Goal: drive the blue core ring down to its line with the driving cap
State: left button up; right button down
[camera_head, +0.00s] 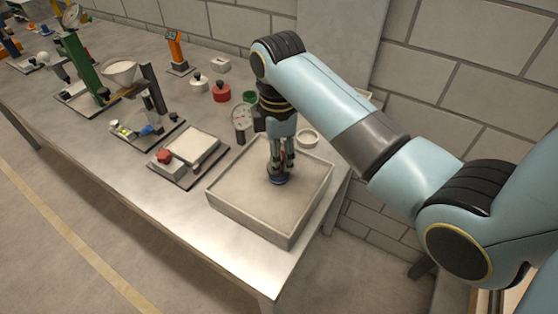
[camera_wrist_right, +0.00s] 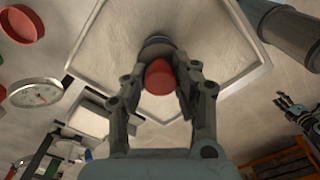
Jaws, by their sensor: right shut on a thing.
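A sand-filled tray (camera_head: 222,202) stands at the near end of the bench. My right gripper (camera_head: 281,166) points down over it. It is shut on a red knob, seemingly the driving cap (camera_wrist_right: 160,78), which shows between the fingers in the right wrist view. The blue core ring (camera_head: 277,181) is right beneath the fingertips at the sand. In the wrist view, a dark round edge (camera_wrist_right: 158,48) shows past the knob. The ring's line is not visible, and I cannot tell how deep the ring sits. My left gripper (camera_wrist_right: 284,106) appears small in the wrist view, fingers apart, away from the tray.
A red pot (camera_head: 221,92) and a funnel stand (camera_head: 120,73) are farther back. Bare bench lies before the tray's left side.

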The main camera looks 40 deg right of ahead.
jog(key=shift+w+r, duration=0.1)
jog(key=shift+r, duration=0.15)
notch_tip(320, 180, up, 6)
jog(key=shift+r, duration=0.25)
